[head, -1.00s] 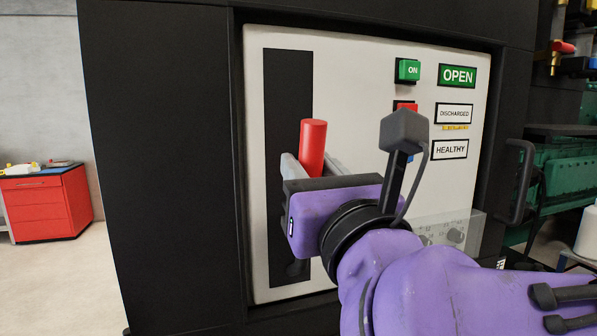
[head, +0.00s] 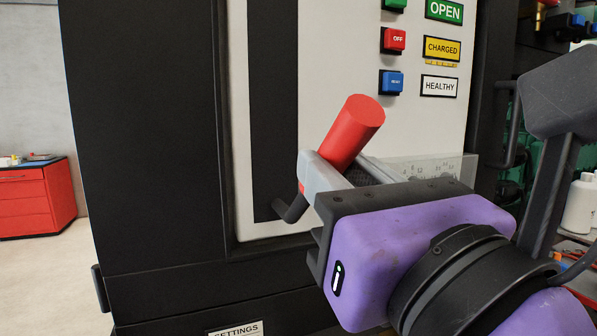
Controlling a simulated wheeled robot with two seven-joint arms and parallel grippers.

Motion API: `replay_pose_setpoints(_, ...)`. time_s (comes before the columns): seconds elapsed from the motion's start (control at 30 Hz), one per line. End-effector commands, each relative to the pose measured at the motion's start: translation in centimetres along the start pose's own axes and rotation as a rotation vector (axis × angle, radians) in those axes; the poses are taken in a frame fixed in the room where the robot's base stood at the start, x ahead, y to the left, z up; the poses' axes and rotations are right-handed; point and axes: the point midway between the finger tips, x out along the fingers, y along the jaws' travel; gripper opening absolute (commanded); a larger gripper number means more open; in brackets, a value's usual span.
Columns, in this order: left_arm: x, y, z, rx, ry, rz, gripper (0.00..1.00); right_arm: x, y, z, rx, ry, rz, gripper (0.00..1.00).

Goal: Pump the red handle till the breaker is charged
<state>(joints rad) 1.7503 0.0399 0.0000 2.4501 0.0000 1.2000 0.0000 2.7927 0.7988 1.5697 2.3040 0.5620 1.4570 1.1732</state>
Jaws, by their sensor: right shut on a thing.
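The red handle (head: 352,131) sticks out from the lower part of the dark slot (head: 273,110) in the breaker's pale front panel (head: 330,60). It is tilted, its top leaning right, and its dark lever (head: 292,209) shows below. My right gripper (head: 338,172) is shut on the red handle, with its fingers around the lower part of the grip. The indicator (head: 441,48) is yellow and reads CHARGED. The sign above it (head: 445,11) reads OPEN, and the one below (head: 439,86) reads HEALTHY. My left gripper is not in view.
A red OFF button (head: 393,40), a blue button (head: 391,82) and part of a green button (head: 396,4) sit right of the slot. A clear cover (head: 425,168) is partly behind my gripper. A red cabinet (head: 36,198) stands far left.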

Motion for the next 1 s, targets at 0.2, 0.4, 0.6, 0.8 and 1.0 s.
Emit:
replay_pose_setpoints(0.2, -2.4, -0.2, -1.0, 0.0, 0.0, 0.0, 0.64, 3.9, 0.0, 3.6, 0.001, -0.003, 0.0, 0.0)
replay_pose_setpoints(0.4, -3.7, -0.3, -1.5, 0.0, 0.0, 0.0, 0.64, 7.5, 0.0, 5.3, 0.001, -0.003, 0.001, 0.0)
replay_pose_setpoints(0.6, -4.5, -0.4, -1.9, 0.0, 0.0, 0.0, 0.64, 10.6, 0.0, 6.0, 0.001, -0.004, 0.0, 0.0)
replay_pose_setpoints(0.8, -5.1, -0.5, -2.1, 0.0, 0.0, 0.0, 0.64, 13.7, 0.0, 6.4, -0.001, -0.008, 0.001, 0.0)
replay_pose_setpoints(1.0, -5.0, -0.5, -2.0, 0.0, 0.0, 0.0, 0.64, 13.6, 0.0, 6.3, -0.001, -0.009, 0.001, 0.46)
